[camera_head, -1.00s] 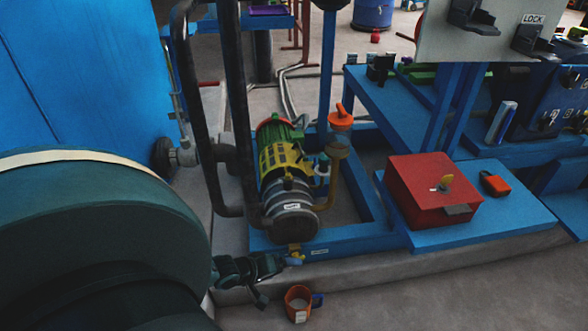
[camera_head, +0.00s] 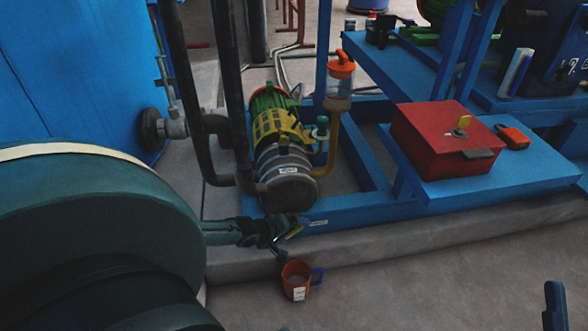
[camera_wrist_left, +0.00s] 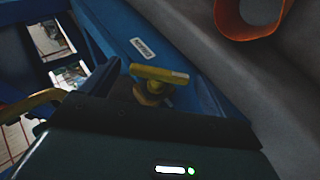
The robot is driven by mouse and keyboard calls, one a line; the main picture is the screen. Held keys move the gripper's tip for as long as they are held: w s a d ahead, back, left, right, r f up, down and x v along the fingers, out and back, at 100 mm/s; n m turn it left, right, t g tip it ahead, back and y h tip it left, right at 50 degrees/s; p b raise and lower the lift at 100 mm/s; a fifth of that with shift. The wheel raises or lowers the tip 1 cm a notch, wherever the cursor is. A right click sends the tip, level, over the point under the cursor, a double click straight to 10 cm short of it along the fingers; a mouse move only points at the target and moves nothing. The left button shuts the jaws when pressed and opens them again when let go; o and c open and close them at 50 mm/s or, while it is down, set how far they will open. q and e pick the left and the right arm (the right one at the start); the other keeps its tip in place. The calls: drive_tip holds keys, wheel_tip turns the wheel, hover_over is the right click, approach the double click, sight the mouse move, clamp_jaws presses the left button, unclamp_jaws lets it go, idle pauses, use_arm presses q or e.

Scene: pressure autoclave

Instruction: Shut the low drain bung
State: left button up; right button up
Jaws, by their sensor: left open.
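The low drain bung is a small yellow handle (camera_head: 294,231) at the foot of the grey pump (camera_head: 286,180). In the left wrist view the yellow handle (camera_wrist_left: 160,75) is a short bar on a brassy round body, just ahead of the gripper, against the blue frame. My left gripper (camera_head: 281,240) is open and close beside the handle in the head view. Its dark fingers partly hide the bung's body, and I cannot tell whether they touch it.
An orange cup (camera_head: 296,278) with a blue handle stands on the floor below the bung; its rim shows in the wrist view (camera_wrist_left: 250,33). A concrete kerb (camera_head: 400,222) runs along the blue frame. A red box (camera_head: 435,150) sits right. A dark shape (camera_head: 555,305) is unidentified.

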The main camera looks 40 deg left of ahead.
use_arm(q)
drive_tip(key=shift+b+x, duration=0.4)
drive_tip(key=shift+x, duration=0.5)
use_arm(e)
drive_tip(key=shift+d+r+n+y, duration=0.1)
drive_tip(key=shift+r+n+y, duration=0.8)
drive_tip(key=shift+r+n, duration=0.1)
use_arm(q)
drive_tip(key=shift+c, duration=0.5)
drive_tip(key=c, duration=0.9)
